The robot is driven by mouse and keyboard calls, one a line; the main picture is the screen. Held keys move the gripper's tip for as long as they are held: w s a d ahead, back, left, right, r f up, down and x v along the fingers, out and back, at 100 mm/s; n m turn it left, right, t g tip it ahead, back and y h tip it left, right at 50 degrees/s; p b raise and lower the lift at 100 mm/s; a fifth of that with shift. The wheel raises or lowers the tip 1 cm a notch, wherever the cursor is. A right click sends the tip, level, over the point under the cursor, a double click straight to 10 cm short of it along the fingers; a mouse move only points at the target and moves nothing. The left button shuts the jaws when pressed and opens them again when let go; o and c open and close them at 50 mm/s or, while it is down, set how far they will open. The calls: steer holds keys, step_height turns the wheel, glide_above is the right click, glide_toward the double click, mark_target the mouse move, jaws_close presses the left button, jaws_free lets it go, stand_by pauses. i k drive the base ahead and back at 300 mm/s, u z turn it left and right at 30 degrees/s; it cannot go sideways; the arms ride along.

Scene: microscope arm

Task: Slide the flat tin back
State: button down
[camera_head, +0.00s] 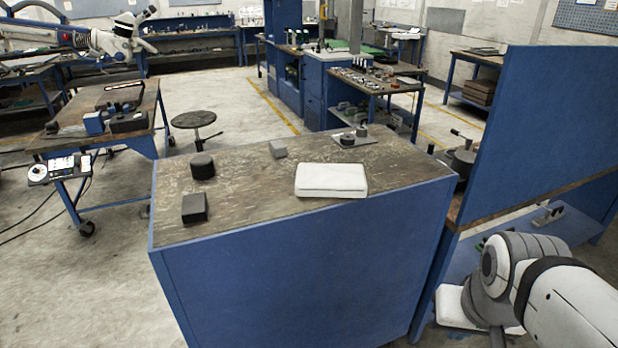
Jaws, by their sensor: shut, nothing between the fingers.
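A flat white box with rounded edges (331,180), the one thing here that looks like the flat tin, lies on the worn top of a blue cabinet (238,210). It is right of the middle of the top, close to the front edge, with its long side roughly along that edge. Nothing covers it. My arm reaches in at the lower right, beside the cabinet and well apart from the tin. Its white link and grey joint show, but my gripper's fingers are out of the picture.
A dark round container (202,165) and a dark block (194,207) stand at the left of the top. A small grey block (277,149) and a plate with knobs (345,141) sit behind the tin. A blue panel (545,130) rises at the right.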

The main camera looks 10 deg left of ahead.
mark_target(313, 180)
steer(key=i, duration=1)
steer(key=u, duration=0.05)
